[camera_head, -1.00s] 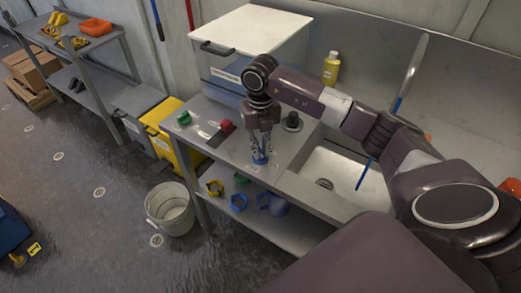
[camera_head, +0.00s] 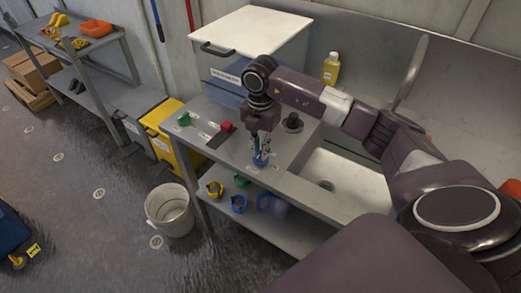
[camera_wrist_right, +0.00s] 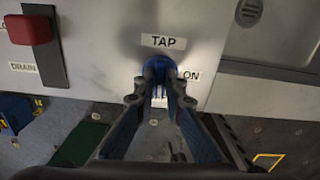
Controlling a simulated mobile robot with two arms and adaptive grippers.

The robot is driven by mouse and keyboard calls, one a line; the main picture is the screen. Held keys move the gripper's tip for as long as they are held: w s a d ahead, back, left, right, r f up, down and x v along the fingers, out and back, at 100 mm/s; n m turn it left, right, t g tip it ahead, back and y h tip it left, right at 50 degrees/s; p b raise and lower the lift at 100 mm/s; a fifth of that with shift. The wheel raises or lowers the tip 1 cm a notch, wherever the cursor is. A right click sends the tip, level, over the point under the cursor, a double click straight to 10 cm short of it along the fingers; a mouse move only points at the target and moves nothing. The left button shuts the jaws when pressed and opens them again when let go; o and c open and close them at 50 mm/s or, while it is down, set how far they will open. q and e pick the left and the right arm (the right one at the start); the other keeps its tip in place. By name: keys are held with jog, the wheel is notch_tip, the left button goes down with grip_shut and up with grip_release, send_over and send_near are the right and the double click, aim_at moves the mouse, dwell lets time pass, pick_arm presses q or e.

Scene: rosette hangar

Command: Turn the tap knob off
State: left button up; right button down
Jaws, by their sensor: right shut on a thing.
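The blue tap knob (camera_head: 260,161) sits near the front edge of the steel counter (camera_head: 232,150). My right gripper (camera_head: 261,148) reaches down from above and is shut on it. In the right wrist view the blue knob (camera_wrist_right: 158,68) shows between the fingertips of my right gripper (camera_wrist_right: 160,92), below the TAP label (camera_wrist_right: 163,41). The ON label (camera_wrist_right: 191,76) is right of the knob. Another label is mostly hidden by the fingers. The sink (camera_head: 350,178) shows no blue stream under the curved faucet (camera_head: 413,75). My left gripper is out of view.
A red drain handle (camera_head: 227,126), a green handle (camera_head: 184,119) and a dark round fitting (camera_head: 292,122) are on the counter. A yellow bottle (camera_head: 331,68) stands behind. Spare coloured handles lie on the lower shelf. A bucket (camera_head: 170,210) stands on the floor.

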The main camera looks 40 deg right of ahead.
jog(key=shift+w+d+r+m, duration=0.1)
jog(key=shift+r+m, duration=0.05)
jog(key=shift+m, duration=0.35)
jog(key=c, duration=2)
grip_release()
notch_tip(320, 180, up, 12)
jog(key=shift+f, duration=0.1)
